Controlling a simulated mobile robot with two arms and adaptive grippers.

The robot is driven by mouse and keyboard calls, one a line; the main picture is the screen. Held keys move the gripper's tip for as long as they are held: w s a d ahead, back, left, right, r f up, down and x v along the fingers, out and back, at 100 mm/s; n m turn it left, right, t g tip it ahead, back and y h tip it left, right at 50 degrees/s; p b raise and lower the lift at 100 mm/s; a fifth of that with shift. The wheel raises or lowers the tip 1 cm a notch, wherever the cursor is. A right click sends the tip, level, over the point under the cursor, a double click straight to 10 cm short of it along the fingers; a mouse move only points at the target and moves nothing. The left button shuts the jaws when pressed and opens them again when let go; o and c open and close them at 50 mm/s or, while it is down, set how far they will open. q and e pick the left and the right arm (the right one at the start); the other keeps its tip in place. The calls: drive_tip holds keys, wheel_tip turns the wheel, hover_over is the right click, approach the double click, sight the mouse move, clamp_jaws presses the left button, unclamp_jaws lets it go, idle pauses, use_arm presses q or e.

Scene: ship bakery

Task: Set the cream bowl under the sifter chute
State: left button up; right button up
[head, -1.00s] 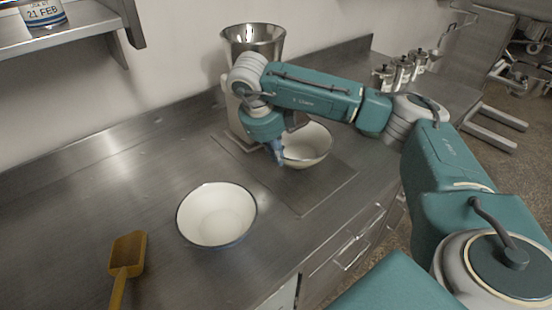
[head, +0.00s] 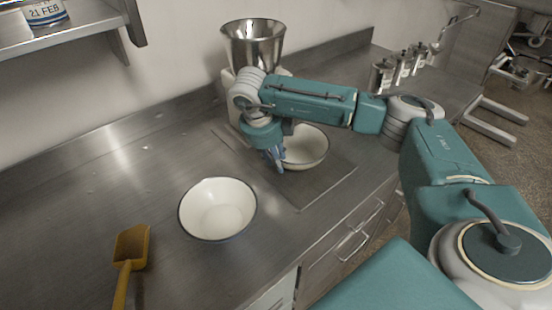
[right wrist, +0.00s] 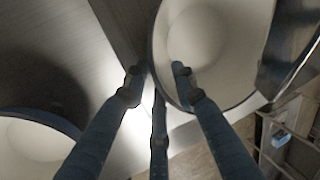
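A cream bowl (head: 310,152) with a dark rim sits on the flat plate (head: 305,200) in front of the sifter, a machine with a metal hopper (head: 253,45). My arm hides the chute and part of this bowl. A second cream bowl (head: 218,208) stands on the counter, nearer and to the left. My right gripper (head: 276,165) points down at the left rim of the bowl by the sifter. In the right wrist view, its fingers (right wrist: 157,78) are spread around that rim (right wrist: 157,20), one finger over the inside. Firm contact is unclear. My left gripper is not in view.
A yellow-brown scoop or spatula (head: 131,245) lies at the front left of the counter. Metal canisters (head: 400,68) stand at the back right. A shelf (head: 80,38) juts out at the upper left. The left part of the counter is clear.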

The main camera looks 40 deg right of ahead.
drive_tip(key=shift+r, duration=0.1)
drive_tip(key=b+v, duration=0.2)
drive_tip(key=v, duration=1)
